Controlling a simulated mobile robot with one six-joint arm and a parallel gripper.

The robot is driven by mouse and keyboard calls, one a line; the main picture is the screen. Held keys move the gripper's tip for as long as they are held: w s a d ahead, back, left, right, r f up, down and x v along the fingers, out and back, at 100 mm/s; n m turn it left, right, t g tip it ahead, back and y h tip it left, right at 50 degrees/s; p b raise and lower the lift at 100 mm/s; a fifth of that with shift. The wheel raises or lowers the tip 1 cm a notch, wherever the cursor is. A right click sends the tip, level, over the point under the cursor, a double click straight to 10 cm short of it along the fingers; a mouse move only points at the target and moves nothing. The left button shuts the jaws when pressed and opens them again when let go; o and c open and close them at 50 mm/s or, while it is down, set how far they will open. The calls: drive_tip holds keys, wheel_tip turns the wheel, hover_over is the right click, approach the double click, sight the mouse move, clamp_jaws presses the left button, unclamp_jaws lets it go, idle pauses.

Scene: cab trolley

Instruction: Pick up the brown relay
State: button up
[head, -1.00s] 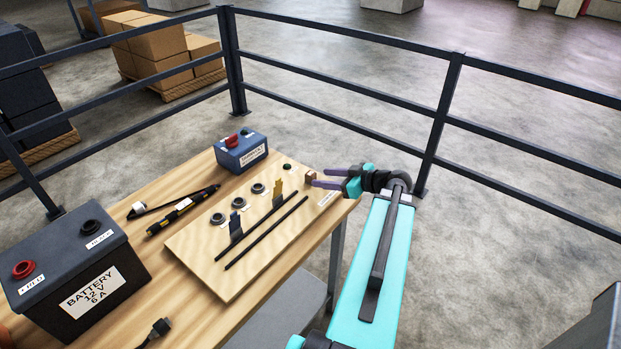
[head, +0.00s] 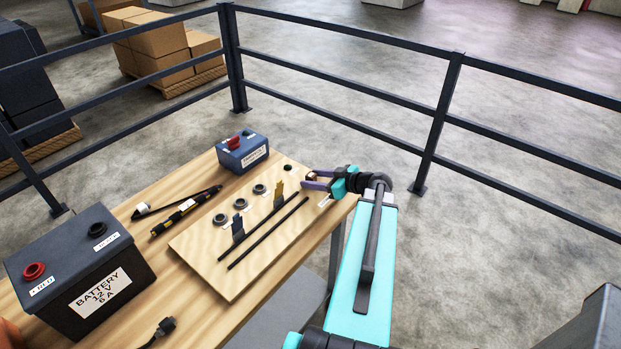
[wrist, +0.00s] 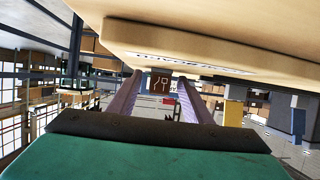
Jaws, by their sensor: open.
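The brown relay (head: 312,177) is a small brown block at the far right corner of the wooden board (head: 225,270). In the wrist view the relay (wrist: 160,83) shows a light circuit symbol on its face. My gripper (head: 305,179) reaches in from the right, low over the board's corner. Its two purple fingers are open, one on each side of the relay. In the wrist view the gripper (wrist: 160,86) has its fingertips beside the relay, with a thin gap or light contact that I cannot tell apart.
The board also carries several grey rings, two black rods and a yellow tab. A dark railing (head: 440,130) runs behind.

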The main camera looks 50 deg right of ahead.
sight(315, 176)
idle(0.4)
drive_tip(key=c, duration=1.1)
drive_tip(key=shift+r, duration=0.2)
drive_tip(key=shift+c, duration=0.2)
drive_tip(key=shift+r+b, duration=1.65)
drive_tip(key=shift+r, duration=3.15)
